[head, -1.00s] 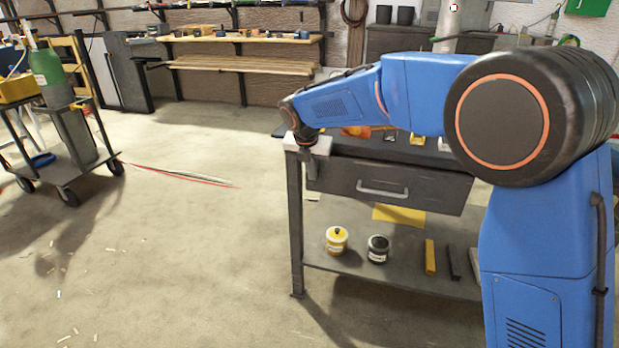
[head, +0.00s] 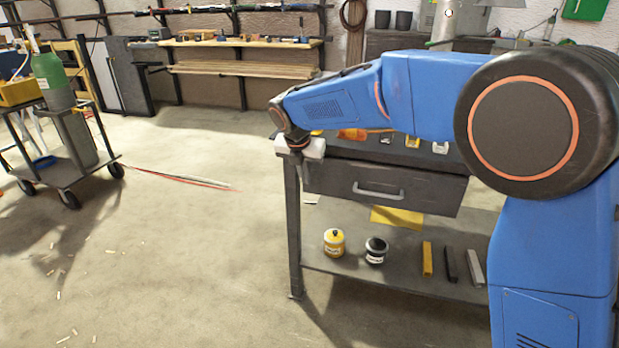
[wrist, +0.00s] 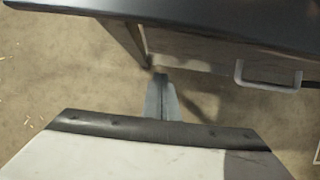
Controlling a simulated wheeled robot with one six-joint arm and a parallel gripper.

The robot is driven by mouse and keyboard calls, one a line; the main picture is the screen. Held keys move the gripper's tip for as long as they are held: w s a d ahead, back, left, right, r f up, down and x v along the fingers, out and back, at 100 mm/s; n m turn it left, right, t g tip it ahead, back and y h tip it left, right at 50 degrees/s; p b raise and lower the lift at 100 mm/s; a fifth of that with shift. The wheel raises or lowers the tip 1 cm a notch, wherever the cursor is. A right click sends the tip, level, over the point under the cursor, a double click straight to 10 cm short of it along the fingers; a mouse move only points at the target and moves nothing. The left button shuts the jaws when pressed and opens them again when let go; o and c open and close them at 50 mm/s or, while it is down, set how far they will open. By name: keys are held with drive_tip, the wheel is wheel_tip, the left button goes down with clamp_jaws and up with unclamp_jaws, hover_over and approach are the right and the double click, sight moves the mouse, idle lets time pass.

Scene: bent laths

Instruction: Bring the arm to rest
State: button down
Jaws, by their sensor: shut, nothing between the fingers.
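My gripper shows in the wrist view (wrist: 161,78) as two grey fingers meeting together, shut and empty. The floor and the front of a dark workbench (wrist: 215,55) lie beyond the fingertips. In the head view my blue arm reaches left across the workbench (head: 385,188), with the wrist bent down at the bench's left front corner. The fingers cannot be made out in the head view.
The bench has a drawer with a grey handle (head: 378,190). Its lower shelf holds a yellow jar (head: 334,243), a black-lidded jar (head: 376,251) and several bars. A loaded trolley (head: 75,165) stands at left. The floor between is mostly clear.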

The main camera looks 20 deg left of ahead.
drive_tip(key=v, duration=0.7)
drive_tip(key=s+d+r+m, duration=0.25)
drive_tip(key=d+m, duration=0.25)
drive_tip(key=d, duration=0.6)
drive_tip(key=s+d+r+m, duration=0.1)
drive_tip(key=s+d+m, duration=0.4)
drive_tip(key=d, duration=0.5)
drive_tip(key=s+d+r+m, duration=0.2)
drive_tip(key=d+m, duration=0.4)
drive_tip(key=d, duration=0.5)
drive_tip(key=s+d+f+m, duration=0.5)
drive_tip(key=s+d+m, duration=0.4)
drive_tip(key=s, duration=0.3)
drive_tip(key=s+d+f+m, duration=0.6)
drive_tip(key=s+d+m, duration=0.3)
drive_tip(key=s, duration=0.3)
drive_tip(key=shift+d+f+m, duration=0.2)
drive_tip(key=shift+f+m, duration=0.1)
drive_tip(key=shift+m, duration=0.5)
